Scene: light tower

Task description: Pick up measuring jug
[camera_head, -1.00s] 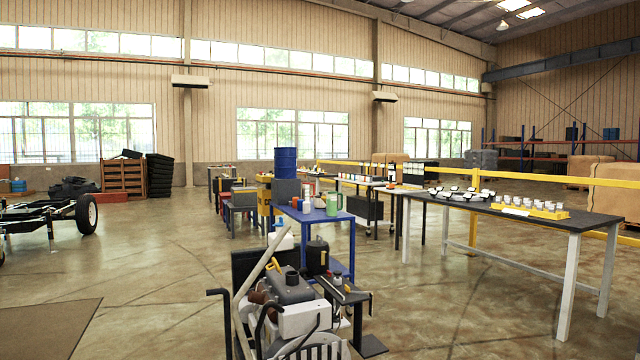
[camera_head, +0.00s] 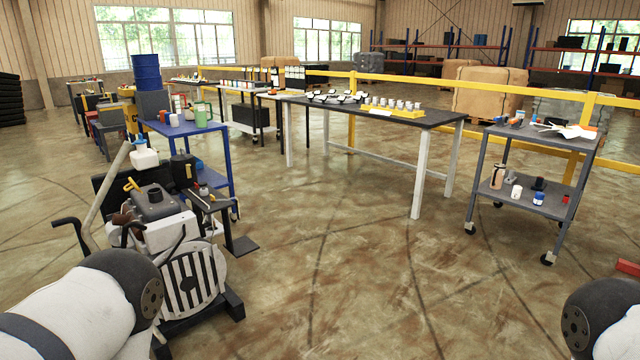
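A green container with a handle (camera_head: 201,115), which looks like a jug, stands upright on the blue workbench (camera_head: 188,128) at the left. It is too small to tell whether it bears measuring marks. A white and an orange-red container stand beside it. No other clear measuring jug shows. Parts of my own arms show at the lower left and lower right corners, far from the bench. Neither of my grippers is in view.
An engine on a stand (camera_head: 165,225) stands in front of the blue workbench. A long dark table (camera_head: 420,117) is in the middle, and a grey cart (camera_head: 540,135) with tools and bottles at the right. The floor (camera_head: 350,270) between is open.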

